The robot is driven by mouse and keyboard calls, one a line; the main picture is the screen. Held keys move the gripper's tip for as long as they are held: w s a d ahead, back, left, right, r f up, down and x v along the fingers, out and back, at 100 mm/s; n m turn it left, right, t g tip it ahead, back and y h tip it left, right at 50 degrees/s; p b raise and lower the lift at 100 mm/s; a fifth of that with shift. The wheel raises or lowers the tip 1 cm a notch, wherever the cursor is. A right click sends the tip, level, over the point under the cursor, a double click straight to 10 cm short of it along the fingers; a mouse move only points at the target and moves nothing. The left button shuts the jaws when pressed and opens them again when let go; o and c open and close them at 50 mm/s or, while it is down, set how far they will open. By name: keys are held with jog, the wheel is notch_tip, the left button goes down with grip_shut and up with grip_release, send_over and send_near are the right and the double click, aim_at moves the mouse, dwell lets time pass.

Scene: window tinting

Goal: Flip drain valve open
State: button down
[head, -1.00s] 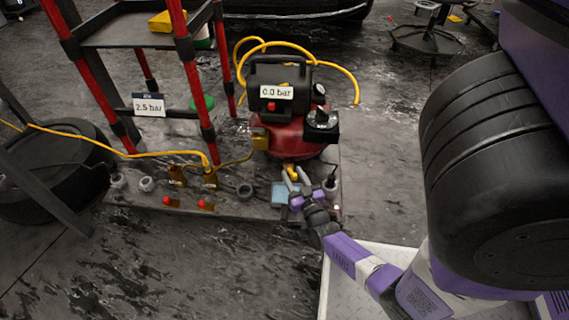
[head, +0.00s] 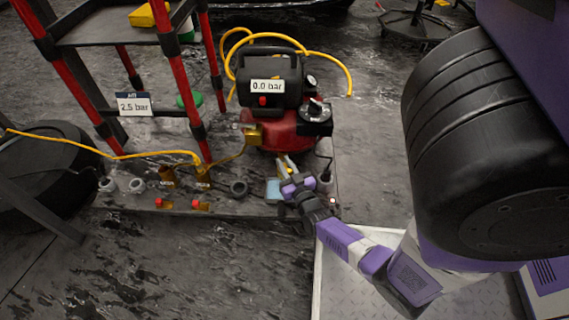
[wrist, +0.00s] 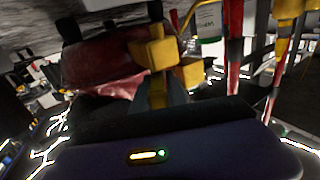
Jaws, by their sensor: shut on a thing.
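The red compressor (head: 268,136) stands on a dark board and carries a "0.0 bar" label (head: 267,86). My gripper (head: 287,165) is at the foot of its tank, in front. In the wrist view my gripper (wrist: 158,94) is shut on a narrow yellow piece, which I take to be the drain valve (wrist: 158,88). The fingers hide part of it, so I cannot tell how far it is turned. The red tank (wrist: 105,68) fills the wrist view's left side, with yellow blocks (wrist: 153,52) beyond the fingertips.
A red-legged rack (head: 120,30) with a "2.5 bar" sign (head: 133,104) stands left of the compressor. A yellow hose (head: 120,157) runs across the board. Small fittings (head: 137,184) and red-tipped parts (head: 163,203) lie along its front. A tyre (head: 45,160) is at far left.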

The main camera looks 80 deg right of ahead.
jog(key=shift+r+g+p, duration=0.1)
jog(key=shift+g+p, duration=0.2)
jog(key=shift+m+g+h+p, duration=0.6)
jog(key=shift+m+g+p, duration=0.1)
jog(key=shift+p, duration=0.05)
jog(key=shift+w+a+m+g+h+p, duration=0.15)
jog(key=shift+m+g+h+p, duration=0.15)
jog(key=shift+m+g+p, duration=0.5)
jog(key=c, duration=1.3)
grip_release()
